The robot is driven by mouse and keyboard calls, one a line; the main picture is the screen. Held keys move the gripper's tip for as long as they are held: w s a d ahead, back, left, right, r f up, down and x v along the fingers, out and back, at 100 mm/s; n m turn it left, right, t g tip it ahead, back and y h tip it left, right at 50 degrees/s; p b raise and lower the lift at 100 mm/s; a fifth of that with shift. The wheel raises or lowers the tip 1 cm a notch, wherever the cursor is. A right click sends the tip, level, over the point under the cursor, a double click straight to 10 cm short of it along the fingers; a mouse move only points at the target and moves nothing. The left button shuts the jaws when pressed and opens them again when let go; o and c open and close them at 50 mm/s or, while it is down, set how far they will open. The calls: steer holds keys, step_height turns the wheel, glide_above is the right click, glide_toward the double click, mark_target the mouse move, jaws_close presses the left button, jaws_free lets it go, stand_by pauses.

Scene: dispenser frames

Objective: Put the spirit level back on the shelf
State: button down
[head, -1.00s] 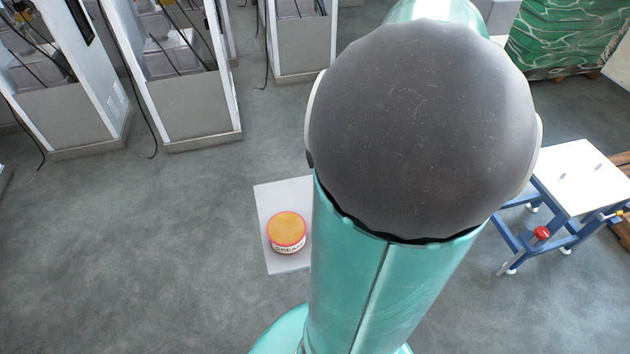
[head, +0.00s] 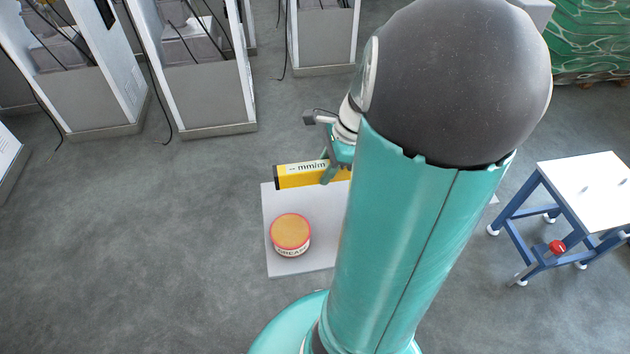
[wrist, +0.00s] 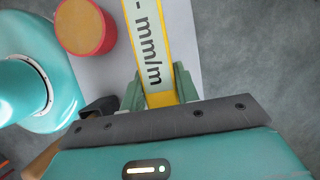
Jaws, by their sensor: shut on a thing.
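The yellow spirit level (head: 297,176), marked "mm/m", is held level in my gripper (head: 333,170), which is shut on it. In the head view it appears over the far edge of the pale grey shelf (head: 274,262); its right part is hidden behind my arm. In the wrist view the level (wrist: 149,45) runs up and away between the green fingers (wrist: 158,86), with the shelf (wrist: 184,22) below it. I cannot tell whether the level touches the shelf.
A red and yellow grease tin (head: 290,234) stands on the shelf's left part, and shows in the wrist view (wrist: 80,27). A blue-framed white table (head: 590,185) stands at right. Grey-white cabinets (head: 205,95) stand at back left. Open floor lies left of the shelf.

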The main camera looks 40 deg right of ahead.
mark_target(327, 160)
steer(key=w+f, duration=0.1)
steer(key=w+a+f, duration=0.1)
steer(key=shift+f, duration=0.35)
steer(key=shift+w+a+f, duration=0.1)
steer(key=shift+w+f, duration=0.05)
steer(key=shift+f, duration=0.8)
steer(key=shift+w+a+f, duration=0.1)
steer(key=shift+f, duration=0.8)
steer(key=shift+f, duration=0.1)
steer(key=c, duration=1.1)
jaws_free()
steer(key=shift+o, duration=0.2)
steer(key=v, duration=1.2)
steer(key=shift+s+d, duration=0.1)
